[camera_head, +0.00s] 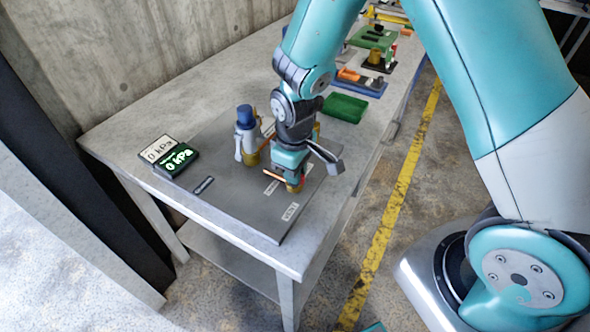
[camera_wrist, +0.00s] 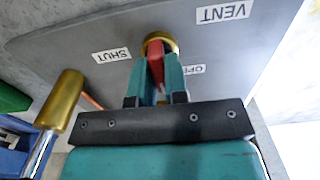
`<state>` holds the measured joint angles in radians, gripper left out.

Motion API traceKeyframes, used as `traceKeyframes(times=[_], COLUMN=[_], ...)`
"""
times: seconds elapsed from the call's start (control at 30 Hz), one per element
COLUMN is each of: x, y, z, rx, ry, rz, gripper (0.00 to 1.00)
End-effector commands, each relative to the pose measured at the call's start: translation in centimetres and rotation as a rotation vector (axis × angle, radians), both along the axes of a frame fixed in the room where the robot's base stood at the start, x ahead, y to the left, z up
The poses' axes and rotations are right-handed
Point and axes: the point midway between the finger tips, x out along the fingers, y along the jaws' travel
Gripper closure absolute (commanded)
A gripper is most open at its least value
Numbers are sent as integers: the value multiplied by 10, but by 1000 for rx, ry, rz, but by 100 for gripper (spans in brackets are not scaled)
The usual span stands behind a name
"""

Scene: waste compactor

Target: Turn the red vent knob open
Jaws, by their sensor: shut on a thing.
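The red vent knob (camera_wrist: 156,64) sits on a brass base (camera_wrist: 160,42) on the grey panel, in the wrist view. My gripper (camera_wrist: 157,72) is shut on the knob, with one teal finger on each side of it. The labels VENT (camera_wrist: 223,13), SHUT (camera_wrist: 111,55) and OPEN (camera_wrist: 195,69) lie around the knob; OPEN is partly hidden by a finger. In the head view my gripper (camera_head: 292,176) is low over the panel's right part and hides most of the knob, with its brass base (camera_head: 294,187) showing below.
A blue-topped metal fitting (camera_head: 246,135) stands left of my gripper on the grey panel (camera_head: 230,195). Displays reading 0 kPa (camera_head: 177,159) are at the panel's left. A green block (camera_head: 345,107) and other devices lie farther back on the table.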

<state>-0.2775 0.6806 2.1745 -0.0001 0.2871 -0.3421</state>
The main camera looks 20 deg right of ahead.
Motion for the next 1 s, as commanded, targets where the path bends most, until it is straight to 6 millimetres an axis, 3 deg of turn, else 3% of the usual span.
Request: traceKeyframes(times=[0.53, 0.57, 0.67, 1.0], x=[1, 1, 1, 1], y=[0, 0, 0, 0], z=[1, 1, 1, 4], rx=[0, 0, 1, 0], ry=[-4, -4, -3, -2], rz=[26, 26, 25, 24], gripper=[100, 82, 61, 61])
